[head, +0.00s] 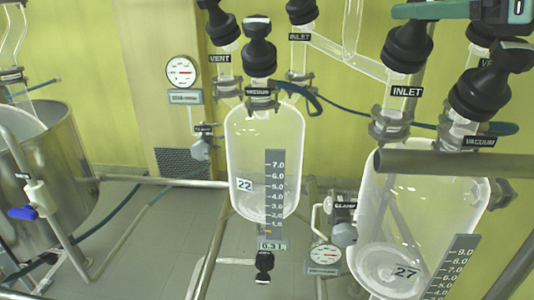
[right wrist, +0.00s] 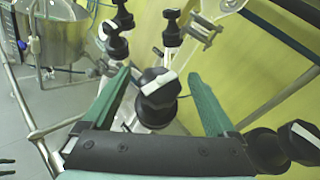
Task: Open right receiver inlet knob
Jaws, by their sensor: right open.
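The right receiver (head: 420,215) is a clear glass vessel marked 27. Its inlet knob (head: 407,45) is black and sits above the INLET label, with its top close to a green finger in the head view. In the right wrist view a black knob with a white bar across its top (right wrist: 158,97), apparently this inlet knob, shows between the fingers. My right gripper (right wrist: 159,76) is open, one green finger on each side of the knob, with visible gaps. In the head view only part of it (head: 440,10) shows at the top right. My left gripper is not in view.
The right receiver's vacuum knob (head: 485,82) stands close by on the right. The left receiver (head: 265,140), marked 22, has several black knobs. A grey bar (head: 455,163) crosses in front of the right receiver. A steel vessel (head: 40,170) stands at the left.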

